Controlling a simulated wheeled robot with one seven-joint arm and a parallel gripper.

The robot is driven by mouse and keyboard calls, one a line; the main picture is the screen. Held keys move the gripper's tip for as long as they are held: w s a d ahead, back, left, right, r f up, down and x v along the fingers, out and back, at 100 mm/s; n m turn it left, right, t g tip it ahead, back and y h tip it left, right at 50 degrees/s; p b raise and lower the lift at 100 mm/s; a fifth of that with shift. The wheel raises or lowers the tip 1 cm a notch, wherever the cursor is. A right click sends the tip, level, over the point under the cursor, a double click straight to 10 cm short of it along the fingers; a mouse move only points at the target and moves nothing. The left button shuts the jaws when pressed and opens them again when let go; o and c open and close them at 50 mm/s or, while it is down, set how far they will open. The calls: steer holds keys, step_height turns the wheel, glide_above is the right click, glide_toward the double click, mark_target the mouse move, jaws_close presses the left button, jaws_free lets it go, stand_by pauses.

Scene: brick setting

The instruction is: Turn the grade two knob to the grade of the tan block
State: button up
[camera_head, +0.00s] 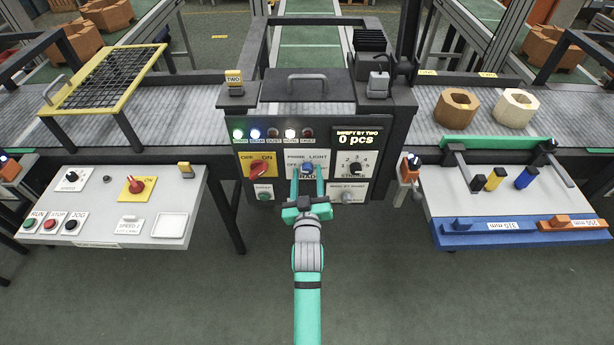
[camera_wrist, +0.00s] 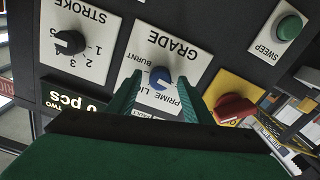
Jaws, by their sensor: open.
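The blue grade knob (camera_wrist: 160,77) sits on a white plate marked GRADE, upside down in the wrist view, with PRIME, LIGHT and BURNT lettering. It also shows on the machine's front in the head view (camera_head: 307,168). My gripper (camera_head: 307,176) is open, its teal fingers reaching to the panel. In the wrist view the fingertips (camera_wrist: 161,82) stand on either side of the knob, with small gaps visible. I cannot tell the pointer's exact setting. A tan-brown hollow block (camera_head: 455,119) stands on the right conveyor, left of a pale cream one (camera_head: 516,119).
A red knob on yellow (camera_wrist: 234,108) and a black stroke knob (camera_wrist: 70,42) flank the grade knob. A green sweep button (camera_wrist: 289,27) is on the same panel. The display (camera_head: 356,138) reads 0 pcs. Side desks (camera_head: 110,235) stand left and right.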

steer(key=c, duration=1.1)
steer(key=shift+o, duration=0.2)
steer(key=shift+a, duration=0.15)
steer(key=shift+m, duration=0.7)
steer(key=m, duration=0.4)
steer(key=shift+s+d, duration=0.1)
steer(key=shift+d, duration=0.15)
steer(key=m, duration=0.5)
steer(key=shift+a, duration=0.1)
steer(key=shift+m, duration=0.3)
steer(key=o, duration=1.1)
steer(key=shift+c, duration=0.2)
